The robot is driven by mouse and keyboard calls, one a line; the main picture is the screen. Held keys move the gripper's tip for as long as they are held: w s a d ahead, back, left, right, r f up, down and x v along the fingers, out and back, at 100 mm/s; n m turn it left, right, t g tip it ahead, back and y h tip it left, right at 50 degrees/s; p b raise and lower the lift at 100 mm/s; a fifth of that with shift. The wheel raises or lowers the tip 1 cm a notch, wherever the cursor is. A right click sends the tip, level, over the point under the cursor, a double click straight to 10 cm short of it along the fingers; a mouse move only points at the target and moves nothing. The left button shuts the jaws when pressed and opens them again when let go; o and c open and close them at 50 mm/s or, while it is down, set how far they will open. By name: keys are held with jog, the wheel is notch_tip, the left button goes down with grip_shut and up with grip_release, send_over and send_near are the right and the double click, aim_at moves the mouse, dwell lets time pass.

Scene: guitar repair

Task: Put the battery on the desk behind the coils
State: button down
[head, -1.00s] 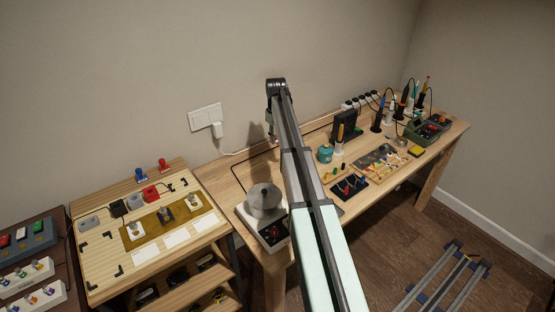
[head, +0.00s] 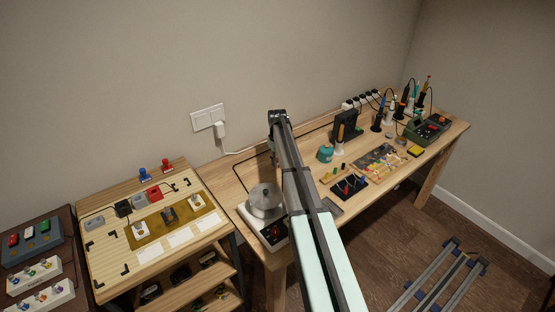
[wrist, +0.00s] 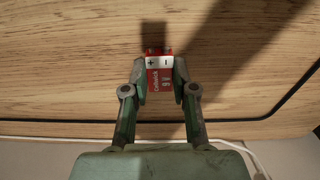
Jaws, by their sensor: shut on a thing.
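The red-and-white battery (wrist: 159,80) is upright in the wrist view, with its plus and minus end pointing up the picture. My gripper (wrist: 160,66) is shut on it, one finger at each side. Bare desk wood (wrist: 60,60) shows behind it, with a shadow; I cannot tell whether the battery touches the desk. I cannot identify the coils for certain.
A black cable (wrist: 60,119) runs along the desk's rear edge. In the head view, a round metal pot (head: 265,198) stands on a white device (head: 272,233) left of my arm. A teal container (head: 325,153) and a dark upright stand (head: 346,125) are to the right.

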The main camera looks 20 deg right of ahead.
jog(key=shift+f, duration=0.1)
jog(key=c, duration=0.9)
grip_release()
notch_tip(320, 180, up, 12)
jog(key=b, duration=0.3)
